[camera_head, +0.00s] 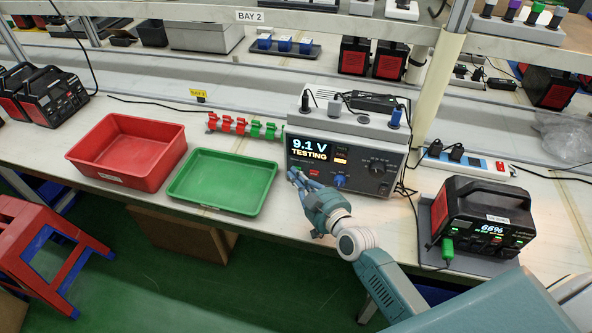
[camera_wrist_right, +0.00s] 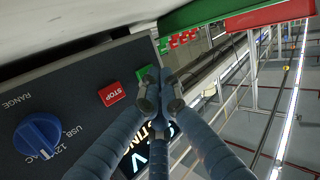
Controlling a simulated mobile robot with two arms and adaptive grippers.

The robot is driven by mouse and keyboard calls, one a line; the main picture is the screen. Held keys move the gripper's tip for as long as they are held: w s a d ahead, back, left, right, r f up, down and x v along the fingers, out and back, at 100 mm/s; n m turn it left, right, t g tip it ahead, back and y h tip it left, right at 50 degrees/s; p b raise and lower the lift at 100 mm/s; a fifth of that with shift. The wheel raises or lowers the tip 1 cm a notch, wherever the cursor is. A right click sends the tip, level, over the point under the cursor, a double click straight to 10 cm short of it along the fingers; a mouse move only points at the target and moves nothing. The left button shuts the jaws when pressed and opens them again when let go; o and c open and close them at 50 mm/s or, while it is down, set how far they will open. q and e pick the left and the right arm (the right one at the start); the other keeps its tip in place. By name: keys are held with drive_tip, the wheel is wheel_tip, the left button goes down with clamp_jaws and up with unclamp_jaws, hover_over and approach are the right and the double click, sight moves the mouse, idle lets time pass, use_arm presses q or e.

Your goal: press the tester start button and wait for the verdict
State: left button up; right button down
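The tester (camera_head: 300,146) is a grey box at the back middle of the bench. Its display (camera_head: 309,149) reads "9.1 V" and "TESTING". In the right wrist view its panel shows a green button (camera_wrist_right: 145,73), partly hidden by my fingers, a red STOP button (camera_wrist_right: 111,94) and a blue knob (camera_wrist_right: 38,135). My right gripper (camera_head: 295,175) is at the tester's lower left front. Its fingertips (camera_wrist_right: 162,88) are drawn together beside the green button, with nothing seen between them. Whether they touch the button, I cannot tell. My left gripper is not in view.
A power station (camera_head: 472,214) reading 66% stands at the right with a green plug (camera_head: 447,247) in its front. A green tray (camera_head: 222,182) and a red bin (camera_head: 125,150) are empty at the left. A red and blue stool (camera_head: 40,245) stands by the bench.

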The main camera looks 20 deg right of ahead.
drive_tip(key=shift+s+a, duration=0.2)
drive_tip(key=shift+s, duration=0.15)
drive_tip(key=shift+s+a+r+p, duration=0.1)
drive_tip(key=shift+s+a+p, duration=0.55)
drive_tip(key=shift+s, duration=0.3)
drive_tip(key=shift+s+a+p, duration=0.65)
drive_tip(key=shift+s, duration=0.3)
drive_tip(key=shift+s+a, duration=0.4)
drive_tip(key=shift+s, duration=0.15)
